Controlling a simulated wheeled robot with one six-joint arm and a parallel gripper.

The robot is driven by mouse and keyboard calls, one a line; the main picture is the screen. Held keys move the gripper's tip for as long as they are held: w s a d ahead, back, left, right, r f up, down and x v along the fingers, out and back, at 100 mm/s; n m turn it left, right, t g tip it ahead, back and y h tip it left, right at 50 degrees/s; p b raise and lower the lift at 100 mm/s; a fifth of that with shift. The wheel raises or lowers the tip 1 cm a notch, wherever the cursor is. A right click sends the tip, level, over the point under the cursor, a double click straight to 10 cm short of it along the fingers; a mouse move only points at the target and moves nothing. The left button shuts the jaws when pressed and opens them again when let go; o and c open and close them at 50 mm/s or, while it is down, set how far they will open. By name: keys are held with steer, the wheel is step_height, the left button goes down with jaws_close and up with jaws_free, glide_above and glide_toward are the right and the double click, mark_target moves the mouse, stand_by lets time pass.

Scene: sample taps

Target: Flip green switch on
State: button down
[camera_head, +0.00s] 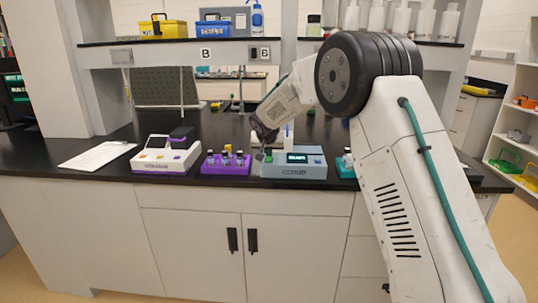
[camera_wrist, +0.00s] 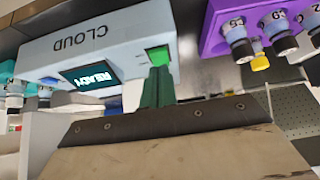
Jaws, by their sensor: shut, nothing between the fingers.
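The blue-grey device marked CLOUD (camera_head: 308,172) stands on the black counter in the head view. It fills the upper left of the wrist view (camera_wrist: 110,45), seen upside down, with a lit dark screen (camera_wrist: 88,77). The bright green switch (camera_wrist: 158,54) is at the device's edge beside the screen. My gripper (camera_wrist: 155,84) is shut and empty, its narrow dark green fingers pointing at the switch and overlapping part of it. I cannot tell whether they touch. In the head view my gripper (camera_head: 262,150) is at the device's left end, and the switch is hard to make out there.
A purple rack with several capped vials (camera_head: 226,166) stands close left of the device. A white instrument (camera_head: 163,158) and a paper sheet (camera_head: 98,155) lie farther left on the counter (camera_head: 50,155). A teal rack (camera_head: 344,170) is close on the right.

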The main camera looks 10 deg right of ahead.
steer(key=shift+r, duration=0.35)
steer(key=v, duration=1.2)
steer(key=shift+s, duration=0.5)
steer(key=shift+a, duration=0.15)
steer(key=s+d+f+n+g, duration=0.2)
steer(key=s+f+g, duration=0.15)
steer(key=s, duration=0.45)
steer(key=s+d+r+g+y, duration=0.1)
steer(key=s+d, duration=0.1)
steer(key=s, duration=2)
steer(key=s+d+r+n+g+y, duration=0.1)
steer(key=s+d, duration=0.1)
steer(key=s, duration=2.1)
steer(key=shift+n, duration=0.3)
